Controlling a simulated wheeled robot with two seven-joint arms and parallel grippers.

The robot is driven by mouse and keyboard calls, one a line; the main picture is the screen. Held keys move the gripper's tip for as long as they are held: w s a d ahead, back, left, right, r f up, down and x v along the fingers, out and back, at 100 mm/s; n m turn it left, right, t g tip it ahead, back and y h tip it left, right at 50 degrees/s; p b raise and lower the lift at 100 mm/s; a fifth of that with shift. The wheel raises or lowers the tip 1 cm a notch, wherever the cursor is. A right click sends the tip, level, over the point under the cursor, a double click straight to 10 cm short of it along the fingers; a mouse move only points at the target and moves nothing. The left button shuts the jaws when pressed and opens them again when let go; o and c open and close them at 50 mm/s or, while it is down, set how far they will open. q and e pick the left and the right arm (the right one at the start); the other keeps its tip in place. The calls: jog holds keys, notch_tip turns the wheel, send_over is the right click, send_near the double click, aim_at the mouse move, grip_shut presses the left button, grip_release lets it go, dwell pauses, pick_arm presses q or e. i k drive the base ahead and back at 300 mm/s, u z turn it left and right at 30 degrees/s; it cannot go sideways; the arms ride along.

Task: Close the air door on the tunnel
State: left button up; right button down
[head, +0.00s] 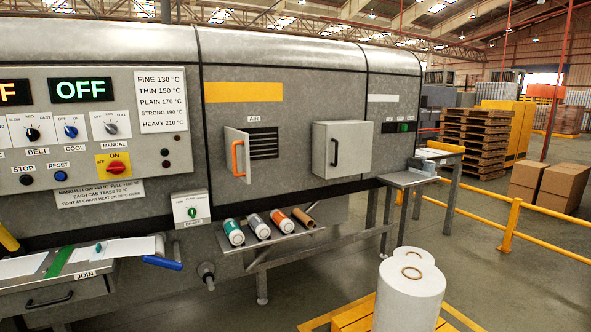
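The air door (236,155) is a small grey door with an orange handle, on the front of the grey tunnel (300,100). It stands open, swung out from the panel at the left of a dark slatted vent (264,144). A label reading AIR (262,119) is above the vent. The slats are uncovered. Neither of my grippers shows in the head view.
A grey box with a black handle (342,145) sticks out right of the vent. Below are a rack with several coloured rolls (234,232) and a brake box (190,210). A white roll (408,295) stands on a yellow pallet in front. Floor left of it is clear.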

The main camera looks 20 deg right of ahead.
aim_at(231, 154)
jog(key=z, duration=0.25)
jog(key=i, duration=0.75)
jog(key=u, duration=0.8)
jog(key=i, duration=0.45)
jog(key=u, duration=0.45)
